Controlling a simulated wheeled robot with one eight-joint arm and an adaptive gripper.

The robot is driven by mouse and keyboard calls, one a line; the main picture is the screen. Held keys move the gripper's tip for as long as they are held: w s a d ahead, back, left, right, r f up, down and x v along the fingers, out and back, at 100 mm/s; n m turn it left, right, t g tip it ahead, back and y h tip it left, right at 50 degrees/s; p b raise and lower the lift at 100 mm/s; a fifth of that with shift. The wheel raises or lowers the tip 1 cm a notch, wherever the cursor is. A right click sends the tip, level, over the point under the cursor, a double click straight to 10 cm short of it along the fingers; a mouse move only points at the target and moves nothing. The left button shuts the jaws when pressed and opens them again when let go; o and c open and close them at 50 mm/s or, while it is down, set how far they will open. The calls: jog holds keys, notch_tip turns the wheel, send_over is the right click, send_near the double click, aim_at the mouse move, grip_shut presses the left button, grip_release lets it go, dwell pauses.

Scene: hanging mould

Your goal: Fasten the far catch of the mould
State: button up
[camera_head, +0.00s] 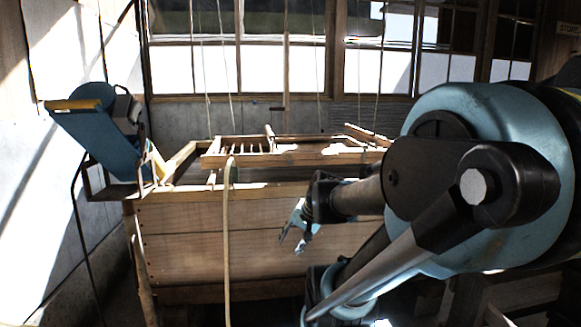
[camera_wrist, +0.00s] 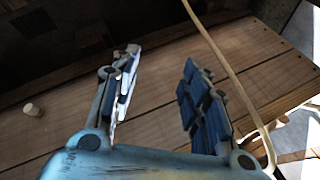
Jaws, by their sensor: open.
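The mould (camera_head: 290,158) is a wooden frame with slats, hung on thin cords above a wooden vat in the head view. A small upright wooden piece (camera_head: 269,137) stands at its back edge; I cannot tell whether it is the far catch or how it is set. My gripper (camera_head: 297,236) is in front of the vat's front wall, below and nearer than the mould. In the wrist view my gripper (camera_wrist: 160,88) has its two fingers wide apart with nothing between them. The mould is not clearly seen in the wrist view.
The plank-sided vat (camera_head: 185,245) fills the middle. A pale pole or hose (camera_head: 226,235) runs down its front, also in the wrist view (camera_wrist: 226,72). A blue machine (camera_head: 100,130) stands at left. A small peg (camera_wrist: 33,110) sticks out from the planks.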

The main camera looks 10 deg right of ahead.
jog(key=w+a+r+m+t+y, duration=0.25)
jog(key=w+r+m, duration=0.2)
jog(key=w, duration=0.45)
jog(key=m+t+h, duration=0.3)
jog(key=m+t, duration=0.7)
jog(key=m, duration=1.4)
send_near(292, 163)
jog(key=shift+n, duration=0.35)
jog(key=w, duration=0.3)
jog(key=w+a, duration=0.1)
jog(key=w, duration=0.3)
jog(key=w+a, duration=0.1)
jog(key=w, duration=0.2)
jog(key=shift+w+f, duration=0.15)
jog(key=shift+w, duration=0.25)
grip_shut()
jog(key=shift+a, duration=0.25)
jog(key=shift+d, duration=0.35)
